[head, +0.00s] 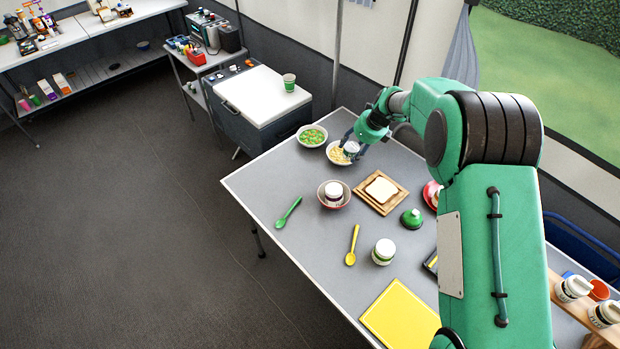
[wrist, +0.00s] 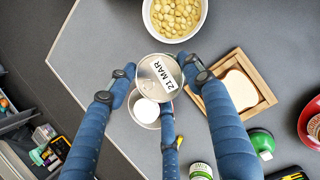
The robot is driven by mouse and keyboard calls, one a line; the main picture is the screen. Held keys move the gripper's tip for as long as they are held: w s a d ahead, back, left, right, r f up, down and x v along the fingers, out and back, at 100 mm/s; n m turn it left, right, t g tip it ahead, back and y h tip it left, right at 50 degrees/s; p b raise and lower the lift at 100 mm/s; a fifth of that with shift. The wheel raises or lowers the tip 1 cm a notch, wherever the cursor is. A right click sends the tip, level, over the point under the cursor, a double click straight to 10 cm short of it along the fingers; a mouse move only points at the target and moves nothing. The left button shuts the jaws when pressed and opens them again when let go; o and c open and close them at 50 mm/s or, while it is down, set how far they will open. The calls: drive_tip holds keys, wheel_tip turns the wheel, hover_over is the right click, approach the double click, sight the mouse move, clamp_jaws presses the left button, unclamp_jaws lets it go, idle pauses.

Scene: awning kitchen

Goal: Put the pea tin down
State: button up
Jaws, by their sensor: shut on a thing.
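My gripper (head: 353,143) is shut on a tin with a pale label (head: 351,149), at the far end of the table. In the wrist view the tin's round metal lid (wrist: 158,80), printed "21 MAR", sits between the blue fingers (wrist: 156,72). The tin's label is mostly hidden, so I cannot read that it is peas. In the head view the tin overlaps the right edge of a bowl of pale yellow food (head: 335,158); in the wrist view that bowl (wrist: 151,10) is apart from it. I cannot tell whether the tin touches the table.
A bowl of green and orange food (head: 312,135) stands to the left. A red-rimmed bowl (head: 323,202) holds a white-lidded jar. Bread lies on a wooden board (head: 400,201). A green spoon (head: 288,213) and yellow spoon (head: 352,245) lie nearer. The grey table's (head: 262,188) left side has bare room.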

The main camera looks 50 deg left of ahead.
drive_tip(key=s+a+n, duration=0.2)
drive_tip(key=s+a, duration=0.8)
drive_tip(key=a, duration=0.2)
drive_tip(key=shift+g, duration=0.3)
drive_tip(key=shift+f, duration=2.5)
drive_tip(key=shift+f+b, duration=0.15)
drive_tip(key=shift+b, duration=0.15)
drive_tip(key=shift+f+b, duration=0.6)
drive_tip(key=shift+f, duration=2.4)
drive_tip(key=shift+f+b, duration=0.45)
drive_tip(key=shift+f, duration=1.4)
drive_tip(key=shift+f, duration=0.1)
